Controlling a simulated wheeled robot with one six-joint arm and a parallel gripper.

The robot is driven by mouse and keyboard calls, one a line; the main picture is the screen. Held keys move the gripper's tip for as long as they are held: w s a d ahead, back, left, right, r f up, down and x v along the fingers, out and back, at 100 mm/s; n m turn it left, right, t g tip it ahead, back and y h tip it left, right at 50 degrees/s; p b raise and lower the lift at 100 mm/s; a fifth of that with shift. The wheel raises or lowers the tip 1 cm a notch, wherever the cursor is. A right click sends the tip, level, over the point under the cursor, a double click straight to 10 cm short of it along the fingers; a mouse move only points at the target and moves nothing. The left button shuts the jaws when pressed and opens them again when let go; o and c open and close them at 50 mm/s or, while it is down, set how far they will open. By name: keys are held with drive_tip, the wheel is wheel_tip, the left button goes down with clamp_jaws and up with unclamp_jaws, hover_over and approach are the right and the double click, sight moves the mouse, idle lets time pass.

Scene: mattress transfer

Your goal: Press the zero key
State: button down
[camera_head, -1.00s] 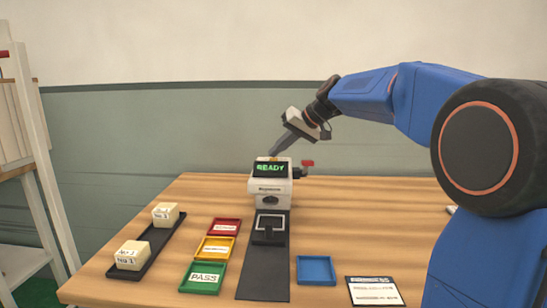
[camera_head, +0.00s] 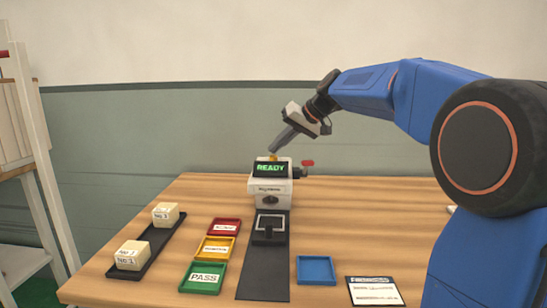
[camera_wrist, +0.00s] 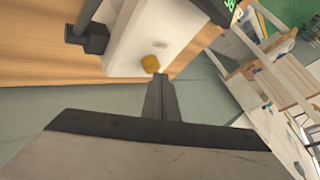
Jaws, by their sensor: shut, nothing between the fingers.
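The tester (camera_head: 270,187) is a white machine with a dark display reading READY in green. A small yellow key (camera_wrist: 150,64) sits on its white top; in the head view it shows as a yellow spot (camera_head: 272,157) just behind the display. My gripper (camera_wrist: 160,77) is shut and empty, its fingertips close beside the yellow key in the wrist view. In the head view my gripper (camera_head: 273,150) points down at the key from above right. I see a slight gap there; contact is not visible.
A red-handled part (camera_head: 307,163) sticks out at the tester's right side. Red, yellow and green trays (camera_head: 203,278) lie beside the dark strip (camera_head: 264,275); a blue tray (camera_head: 316,270) and a card (camera_head: 374,291) lie right.

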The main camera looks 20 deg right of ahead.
drive_tip(key=shift+r, duration=0.45)
drive_tip(key=shift+r, duration=2.5)
